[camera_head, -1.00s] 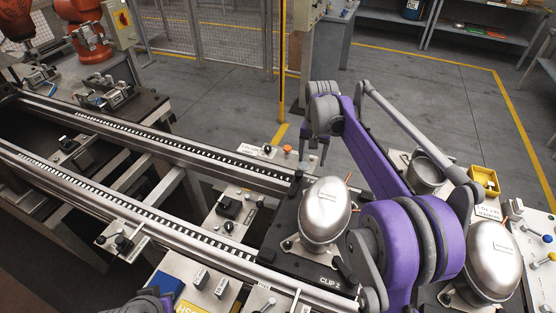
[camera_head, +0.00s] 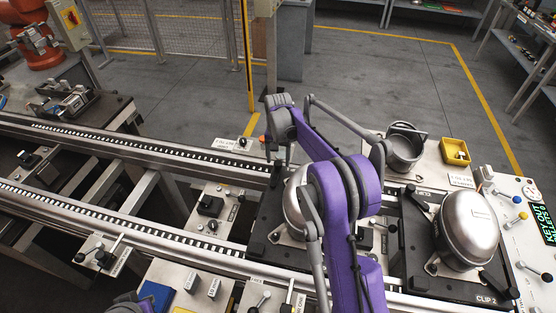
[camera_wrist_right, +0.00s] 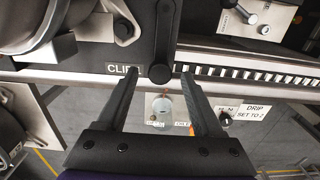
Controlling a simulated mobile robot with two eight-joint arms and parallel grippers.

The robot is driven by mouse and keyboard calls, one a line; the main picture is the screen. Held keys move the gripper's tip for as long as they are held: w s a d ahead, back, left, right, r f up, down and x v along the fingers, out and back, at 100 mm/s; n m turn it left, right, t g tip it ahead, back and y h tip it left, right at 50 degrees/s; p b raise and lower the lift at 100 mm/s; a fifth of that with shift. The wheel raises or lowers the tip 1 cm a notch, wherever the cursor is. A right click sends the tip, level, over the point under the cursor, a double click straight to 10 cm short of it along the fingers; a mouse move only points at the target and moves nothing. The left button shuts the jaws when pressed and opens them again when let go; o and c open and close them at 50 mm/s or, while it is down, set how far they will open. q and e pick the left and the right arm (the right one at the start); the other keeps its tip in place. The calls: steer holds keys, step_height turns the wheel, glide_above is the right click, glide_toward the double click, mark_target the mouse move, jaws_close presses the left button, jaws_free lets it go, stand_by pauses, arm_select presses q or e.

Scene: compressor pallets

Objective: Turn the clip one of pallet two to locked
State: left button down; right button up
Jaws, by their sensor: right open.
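A dark pallet (camera_head: 265,234) with a silver compressor (camera_head: 293,203) sits on the conveyor in the middle of the head view, largely hidden by my right arm. In the right wrist view, a black clip lever (camera_wrist_right: 163,40) with a round end stands at the pallet's edge, beside a partly covered CLIP label (camera_wrist_right: 119,69). The lever lies crosswise to the rail. My right gripper (camera_wrist_right: 158,76) is open, its fingertips on either side of the lever's round end, with gaps visible. My left gripper is not seen; only a bit of my left arm shows at the bottom edge.
A second pallet (camera_head: 417,240) with a silver compressor (camera_head: 468,230) stands to the right, labelled CLIP 2. Control boxes and small levers line the conveyor rails (camera_head: 150,150). A yellow bin (camera_head: 455,152) and grey pot (camera_head: 405,150) stand at the back right. Open floor lies behind.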

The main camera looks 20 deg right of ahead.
steer(key=shift+f, duration=0.4)
jaws_close()
stand_by(1.2)
